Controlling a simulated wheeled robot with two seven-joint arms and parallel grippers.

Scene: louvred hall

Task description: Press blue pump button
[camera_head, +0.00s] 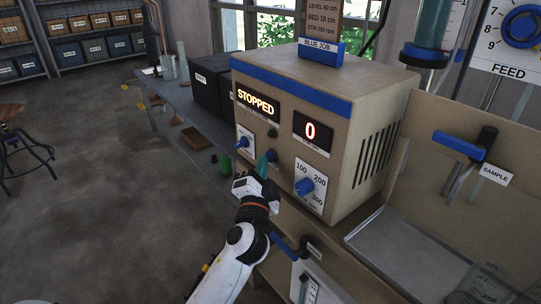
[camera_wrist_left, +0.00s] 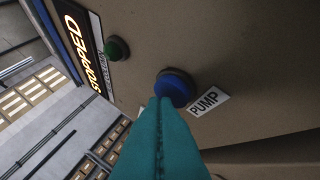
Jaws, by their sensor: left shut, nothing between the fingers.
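The blue pump button (camera_wrist_left: 172,86) sits on the beige front panel beside a white PUMP label (camera_wrist_left: 209,101) in the left wrist view. My left gripper (camera_wrist_left: 160,102) is shut and empty, its teal fingers together and their tips at the button's near edge. I cannot tell whether they touch it. In the head view my left gripper (camera_head: 264,160) is in front of the panel of the pump box (camera_head: 340,75), below the STOPPED display (camera_head: 256,102). There the button is mostly hidden by the fingers. My right gripper is not in view.
A green button (camera_wrist_left: 117,48) is near the STOPPED display. A red display (camera_head: 311,132) reads 0. A blue-pointer dial (camera_head: 304,186) is right of my gripper, another (camera_head: 243,143) to its left. A tray (camera_head: 400,250) and blue-handled SAMPLE tap (camera_head: 460,145) stand at right.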

